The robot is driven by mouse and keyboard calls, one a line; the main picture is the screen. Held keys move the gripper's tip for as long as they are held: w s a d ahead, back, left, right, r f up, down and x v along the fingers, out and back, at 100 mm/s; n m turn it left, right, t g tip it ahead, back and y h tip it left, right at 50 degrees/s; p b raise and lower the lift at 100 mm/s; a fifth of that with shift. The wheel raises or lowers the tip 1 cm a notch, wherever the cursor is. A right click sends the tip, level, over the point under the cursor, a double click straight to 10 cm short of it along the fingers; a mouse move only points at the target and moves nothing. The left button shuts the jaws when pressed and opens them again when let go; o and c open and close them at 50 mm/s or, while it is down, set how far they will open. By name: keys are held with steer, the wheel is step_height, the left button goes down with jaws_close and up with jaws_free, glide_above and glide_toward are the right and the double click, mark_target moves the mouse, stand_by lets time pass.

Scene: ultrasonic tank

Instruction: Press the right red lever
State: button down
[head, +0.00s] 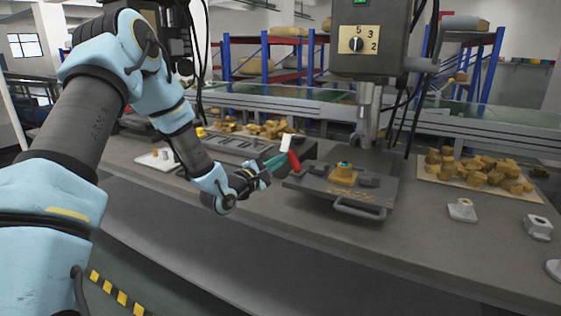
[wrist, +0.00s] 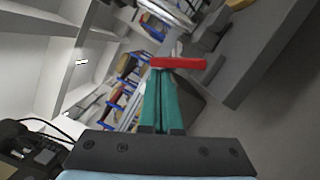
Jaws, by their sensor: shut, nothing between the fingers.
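A red lever (head: 294,160) shows in the head view at the left edge of the dark machine plate, just beyond my fingertips. A white piece (head: 286,142) stands close beside it. My gripper (head: 275,162) has green fingers, shut and empty, pointing toward the red lever. In the wrist view the red lever (wrist: 178,63) lies across the tips of my shut green fingers (wrist: 172,75). The tips touch it or are very close; I cannot tell which. I cannot see a second red lever.
The machine plate (head: 322,190) carries a yellow block (head: 343,174) and a front handle (head: 359,208). A machine head (head: 368,40) with a dial hangs above. Brown blocks (head: 487,172) lie on a board at right. The bench front (head: 250,225) is clear.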

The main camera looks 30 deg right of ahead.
steer(key=shift+s+d+r+m, duration=0.15)
steer(key=shift+r+m, duration=0.15)
steer(key=shift+m, duration=0.5)
steer(key=shift+s+d+r+m+g+y, duration=0.15)
steer(key=shift+s+r+m+g+y, duration=0.15)
steer(key=shift+m, duration=0.6)
steer(key=m, duration=0.1)
steer(key=s+m+b, duration=0.1)
steer(key=m, duration=0.1)
steer(key=d+m+y, duration=0.1)
steer(key=shift+s+r, duration=0.25)
steer(key=shift+r, duration=0.25)
